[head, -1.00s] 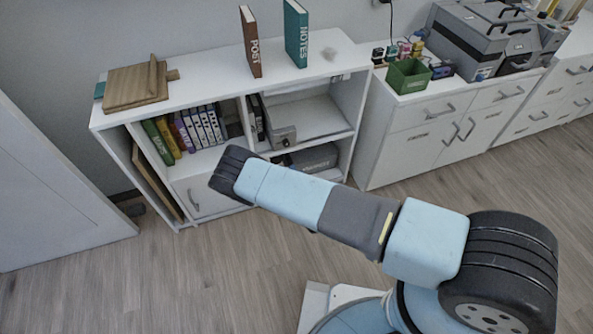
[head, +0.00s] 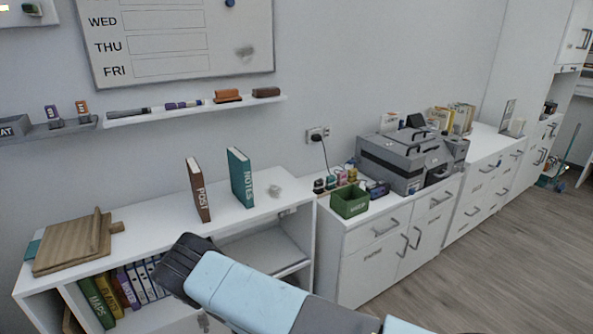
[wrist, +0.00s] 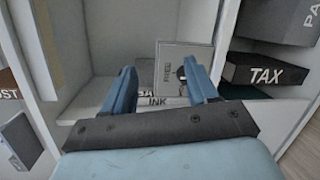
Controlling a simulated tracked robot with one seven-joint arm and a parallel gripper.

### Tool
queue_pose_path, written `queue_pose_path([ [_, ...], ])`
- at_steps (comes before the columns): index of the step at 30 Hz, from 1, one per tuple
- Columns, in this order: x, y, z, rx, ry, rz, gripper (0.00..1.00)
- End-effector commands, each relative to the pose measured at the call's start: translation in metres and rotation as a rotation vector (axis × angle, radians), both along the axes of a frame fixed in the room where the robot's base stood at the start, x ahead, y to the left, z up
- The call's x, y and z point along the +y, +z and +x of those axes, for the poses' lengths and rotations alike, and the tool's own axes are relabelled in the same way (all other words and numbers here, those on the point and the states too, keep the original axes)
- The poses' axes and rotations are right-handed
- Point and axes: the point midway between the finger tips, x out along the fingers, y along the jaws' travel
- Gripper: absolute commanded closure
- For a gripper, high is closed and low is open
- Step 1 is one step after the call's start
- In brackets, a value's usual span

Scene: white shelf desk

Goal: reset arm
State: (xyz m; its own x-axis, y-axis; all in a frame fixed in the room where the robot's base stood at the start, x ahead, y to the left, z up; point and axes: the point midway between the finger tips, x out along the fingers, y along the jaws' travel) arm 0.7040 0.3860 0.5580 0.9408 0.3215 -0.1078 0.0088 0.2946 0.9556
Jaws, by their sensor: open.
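My gripper shows in the wrist view (wrist: 160,88) with its two blue fingers apart and nothing held between them. Beyond the fingers is a shelf compartment with a grey box (wrist: 183,62) labelled INK at its lower edge. In the head view my arm reaches up from the bottom toward the white shelf desk (head: 290,213). The arm's dark end is in front of the desk's open compartments and hides part of them. The fingertips are not clear in the head view.
A brown POST book (head: 198,190) and a green NOTES book (head: 240,178) stand on the desk top. Wooden boards (head: 75,245) lie at its left. A green bin (head: 350,200) and grey machines (head: 405,158) are on the right cabinet. A dark TAX box (wrist: 265,75) is right of my gripper.

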Motion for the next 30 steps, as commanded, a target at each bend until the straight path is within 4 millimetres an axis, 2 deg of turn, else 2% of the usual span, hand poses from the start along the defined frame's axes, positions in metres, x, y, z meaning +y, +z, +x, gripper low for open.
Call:
queue_pose_path([
  [1, 0.000, 0.014, 0.011, 0.031, -0.032, 0.036, 0.42],
  [6, -0.005, 0.052, 0.037, 0.144, -0.121, 0.150, 0.42],
  [15, -0.022, 0.124, 0.074, 0.327, -0.262, 0.356, 0.42],
  [24, -0.047, 0.197, 0.095, 0.485, -0.376, 0.547, 0.42],
  [30, -0.067, 0.244, 0.100, 0.573, -0.439, 0.661, 0.42],
])
